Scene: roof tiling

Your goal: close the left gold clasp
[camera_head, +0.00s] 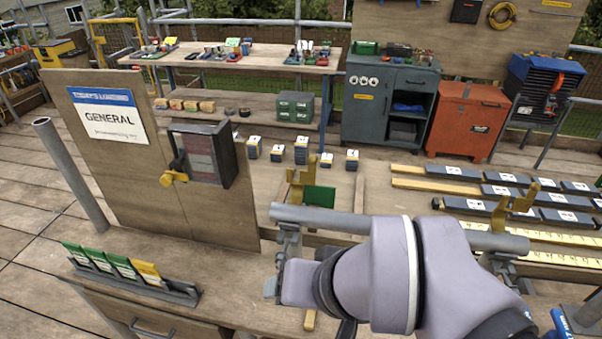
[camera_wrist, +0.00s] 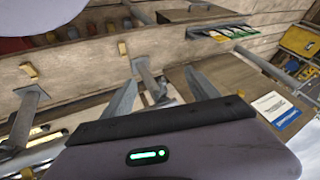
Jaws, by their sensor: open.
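The left gold clasp (camera_head: 300,187) stands upright at the left end of a grey pipe (camera_head: 335,221) in the head view, with its forked top open. A second gold clasp (camera_head: 514,208) stands open toward the pipe's right end. My gripper (camera_wrist: 163,76) shows in the wrist view with two grey fingers spread apart and nothing held between them. A grey bracket (camera_wrist: 151,82) appears between the fingers, beyond them; I cannot tell how far. In the head view my arm covers the pipe's middle and much of the gripper. I cannot clearly identify the left clasp in the wrist view.
A wooden board with a sign (camera_head: 112,115) and a small case (camera_head: 203,153) stands at left. A rack of green and yellow cards (camera_head: 135,274) lies in front of it. Dark bars (camera_head: 545,198) and rulers lie at right. Behind are a workbench (camera_head: 240,58) and an orange cabinet (camera_head: 467,120).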

